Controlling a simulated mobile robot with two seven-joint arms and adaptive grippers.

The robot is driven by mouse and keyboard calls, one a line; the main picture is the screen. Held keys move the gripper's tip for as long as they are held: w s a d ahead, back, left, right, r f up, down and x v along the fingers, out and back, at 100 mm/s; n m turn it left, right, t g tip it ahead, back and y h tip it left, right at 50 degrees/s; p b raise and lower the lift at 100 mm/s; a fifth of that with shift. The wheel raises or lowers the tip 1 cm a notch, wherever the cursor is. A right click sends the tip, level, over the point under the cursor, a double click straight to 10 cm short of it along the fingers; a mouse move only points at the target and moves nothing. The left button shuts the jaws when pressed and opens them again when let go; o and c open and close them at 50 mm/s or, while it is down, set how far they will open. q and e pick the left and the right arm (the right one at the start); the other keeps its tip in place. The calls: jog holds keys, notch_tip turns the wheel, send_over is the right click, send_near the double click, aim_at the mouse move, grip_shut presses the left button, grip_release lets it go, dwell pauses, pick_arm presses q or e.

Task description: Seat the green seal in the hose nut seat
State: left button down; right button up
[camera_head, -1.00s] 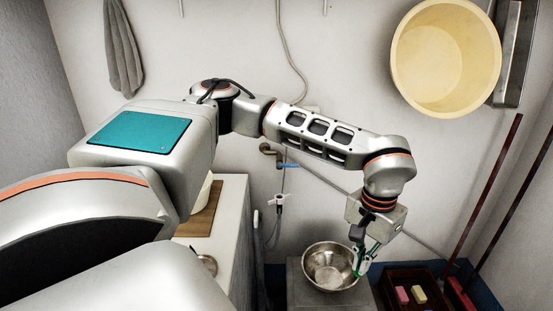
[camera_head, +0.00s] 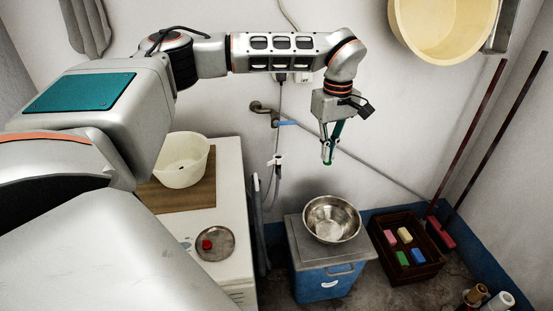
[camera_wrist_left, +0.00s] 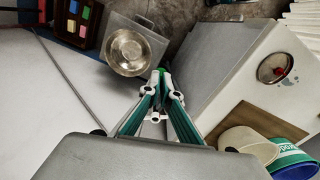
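My left gripper (camera_head: 327,155) hangs fingers down in front of the back wall, above and apart from the steel bowl. Its fingers (camera_wrist_left: 160,78) meet at the tips in the left wrist view. A small green piece, the green seal (camera_wrist_left: 161,70), shows between the fingertips; most of it is hidden. A grey hose hangs below the wall tap, with a white and red fitting (camera_head: 275,160) to the left of my gripper. The hose nut seat is too small to make out. My right gripper is not in view.
The steel bowl (camera_head: 332,219) stands on a blue bin (camera_head: 325,283). A brown crate (camera_head: 426,262) holds several coloured blocks. A metal dish (camera_head: 214,255) with a red piece (camera_head: 207,244) and a cream bucket (camera_head: 182,162) stand at left. The tap (camera_head: 262,108) juts from the wall.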

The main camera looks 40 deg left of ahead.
pick_arm(q)
jog(key=w+a+r+n+b, duration=0.1)
jog(key=w+a+r+n, duration=0.15)
jog(key=a+n, duration=0.35)
jog(key=w+a+r+n, duration=0.1)
jog(key=w+a+n, duration=0.35)
jog(key=n, duration=0.35)
jog(key=r+n+b, duration=0.1)
jog(key=n+b, duration=0.1)
jog(key=n, duration=1.7)
send_over(278, 159)
jog(key=w, duration=0.1)
jog(key=f, duration=0.4)
jog(key=f+b, duration=0.1)
jog(key=f, duration=0.4)
jog(key=f+b, duration=0.1)
jog(key=f, duration=0.4)
jog(key=shift+a+f, duration=0.2)
jog(key=shift+a, duration=0.2)
jog(key=shift+f, duration=0.45)
notch_tip(278, 159, down, 4)
jog(key=shift+b, duration=0.5)
jog(key=shift+f, duration=0.2)
jog(key=shift+r, duration=0.1)
